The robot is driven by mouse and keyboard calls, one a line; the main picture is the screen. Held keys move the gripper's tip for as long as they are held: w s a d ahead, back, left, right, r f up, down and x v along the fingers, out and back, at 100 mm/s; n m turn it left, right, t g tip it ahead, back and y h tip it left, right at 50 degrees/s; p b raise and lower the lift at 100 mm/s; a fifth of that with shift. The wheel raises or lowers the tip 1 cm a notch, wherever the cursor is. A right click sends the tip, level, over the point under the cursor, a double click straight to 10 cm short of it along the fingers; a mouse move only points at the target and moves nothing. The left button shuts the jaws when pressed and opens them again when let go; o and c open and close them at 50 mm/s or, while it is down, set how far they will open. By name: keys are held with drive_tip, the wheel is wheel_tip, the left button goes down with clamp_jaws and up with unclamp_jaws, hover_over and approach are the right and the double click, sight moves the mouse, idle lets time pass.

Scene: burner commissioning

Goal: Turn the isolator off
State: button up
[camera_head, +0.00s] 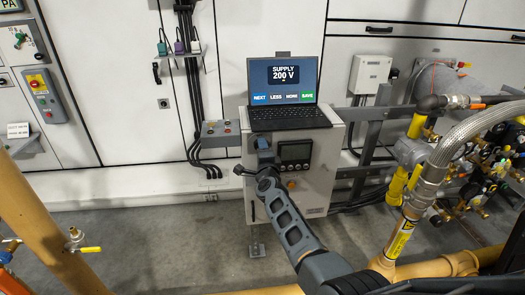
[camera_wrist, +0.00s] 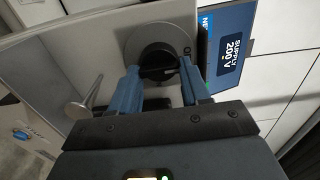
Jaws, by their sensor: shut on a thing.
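The isolator shows in the wrist view as a round black rotary knob (camera_wrist: 156,52) on a grey round plate, on the face of the grey control cabinet (camera_head: 318,190). My gripper (camera_wrist: 158,73) is shut on the knob's raised black grip, with one blue finger on each side. I cannot tell the knob's setting for sure. In the head view, my gripper (camera_head: 263,147) is at the cabinet's upper left front, and my arm and gripper hide the isolator.
A laptop (camera_head: 285,90) reading "SUPPLY 200 V" stands on the cabinet top. A dark display panel (camera_head: 295,153) is right of my gripper. A metal lever-like part (camera_wrist: 84,103) sticks out left of the fingers.

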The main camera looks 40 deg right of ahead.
idle(0.3)
drive_tip(key=o, duration=1.1)
drive_tip(key=shift+c, duration=0.2)
drive_tip(key=p+v, duration=0.3)
drive_tip(key=v, duration=0.4)
drive_tip(key=shift+s+a+p, duration=0.25)
drive_tip(key=shift+s+p, duration=0.1)
